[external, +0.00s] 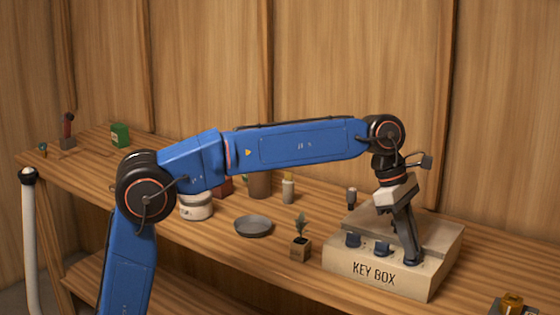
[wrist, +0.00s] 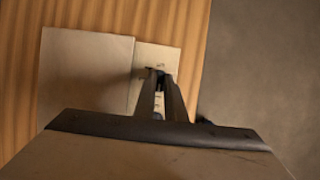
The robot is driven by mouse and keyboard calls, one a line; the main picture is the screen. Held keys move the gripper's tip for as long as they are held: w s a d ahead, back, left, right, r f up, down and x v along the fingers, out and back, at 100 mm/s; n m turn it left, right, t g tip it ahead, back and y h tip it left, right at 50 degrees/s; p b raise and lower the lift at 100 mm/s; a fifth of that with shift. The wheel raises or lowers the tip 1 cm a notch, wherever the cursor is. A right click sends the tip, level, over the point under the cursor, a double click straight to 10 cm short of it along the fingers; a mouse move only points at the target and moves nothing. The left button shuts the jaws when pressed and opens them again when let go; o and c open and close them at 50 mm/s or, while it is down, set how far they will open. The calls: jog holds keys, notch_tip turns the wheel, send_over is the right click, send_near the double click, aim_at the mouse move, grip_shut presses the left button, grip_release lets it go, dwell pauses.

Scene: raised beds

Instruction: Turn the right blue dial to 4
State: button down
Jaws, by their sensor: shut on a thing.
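The key box (external: 340,262) is a beige box on the wooden bench at the right, with "KEY BOX" on its front. Blue dials sit in a row on its front ledge: a left dial (external: 353,240) and a middle dial (external: 382,249). My gripper (external: 412,259) points down at the right end of the row, shut on the right blue dial, which its fingers mostly hide. In the wrist view, my gripper (wrist: 160,78) has its fingertips around a dark knob on the box's pale ledge (wrist: 172,60). The dial marks are too small to read.
A small potted plant (external: 300,240) stands left of the box, with a grey dish (external: 253,226) and a small bottle (external: 288,190) beyond. A yellow-topped object (external: 511,303) is at the lower right. A green box (external: 120,135) stands at the far left.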

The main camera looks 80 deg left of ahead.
jog(key=shift+m, duration=0.3)
jog(key=m, duration=0.2)
jog(key=shift+w+a+m+g+h, duration=0.15)
jog(key=shift+m+g+h, duration=0.25)
jog(key=m+g, duration=0.1)
jog(key=m, duration=0.3)
jog(key=shift+w+g+h, duration=0.15)
jog(key=shift+g+h, duration=0.15)
jog(key=shift+g, duration=0.1)
jog(key=m+g, duration=0.1)
jog(key=m, duration=0.3)
jog(key=shift+w, duration=0.1)
jog(key=shift+w+m+g+y, duration=0.1)
jog(key=shift+m+g+y, duration=0.25)
jog(key=shift+m, duration=0.7)
jog(key=shift+m+g+y, duration=0.15)
jog(key=shift+m+g, duration=0.4)
jog(key=shift+m, duration=0.5)
